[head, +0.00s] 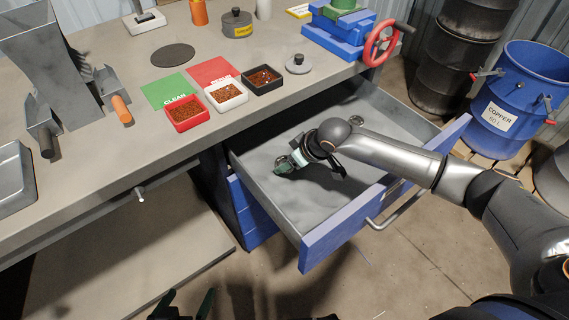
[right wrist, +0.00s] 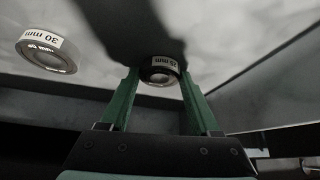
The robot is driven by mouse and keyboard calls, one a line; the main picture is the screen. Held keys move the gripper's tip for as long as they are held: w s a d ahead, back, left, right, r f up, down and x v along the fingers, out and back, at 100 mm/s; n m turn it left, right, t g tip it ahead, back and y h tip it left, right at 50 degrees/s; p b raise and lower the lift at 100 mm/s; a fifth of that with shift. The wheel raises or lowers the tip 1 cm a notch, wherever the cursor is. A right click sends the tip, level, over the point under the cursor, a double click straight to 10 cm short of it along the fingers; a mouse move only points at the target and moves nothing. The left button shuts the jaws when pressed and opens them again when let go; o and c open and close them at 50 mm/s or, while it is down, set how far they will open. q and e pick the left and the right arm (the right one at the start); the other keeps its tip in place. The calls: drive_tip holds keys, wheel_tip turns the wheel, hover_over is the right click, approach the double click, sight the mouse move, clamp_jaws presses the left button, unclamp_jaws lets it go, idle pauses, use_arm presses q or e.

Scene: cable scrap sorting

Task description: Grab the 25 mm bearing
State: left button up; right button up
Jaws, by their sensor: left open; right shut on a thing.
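The 25 mm bearing (right wrist: 160,70) is a dark metal ring with a white label, seen in the right wrist view between the tips of my right gripper's green fingers (right wrist: 158,80). The fingers are shut on it, one on each side. In the head view my right gripper (head: 286,164) reaches down into the open drawer, and the bearing cannot be made out clearly there. A second bearing labelled 30 mm (right wrist: 47,50) lies apart, to the left in the right wrist view. My left gripper (head: 187,303) is open and empty at the bottom of the head view.
The workbench (head: 100,175) above holds red (head: 186,113), white (head: 226,96) and black (head: 262,81) trays. A blue copper drum (head: 507,115) stands at right.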

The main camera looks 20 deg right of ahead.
clamp_jaws()
drive_tip(key=shift+r, duration=0.5)
wheel_tip(320, 180, up, 2)
drive_tip(key=shift+r+p, duration=0.25)
drive_tip(key=shift+p, duration=0.25)
drive_tip(key=s+d+r+p, duration=0.3)
drive_tip(key=s+d+r, duration=0.4)
drive_tip(key=s, duration=0.5)
wheel_tip(320, 180, up, 3)
drive_tip(key=shift+d+f, duration=0.15)
drive_tip(key=shift+d, duration=0.05)
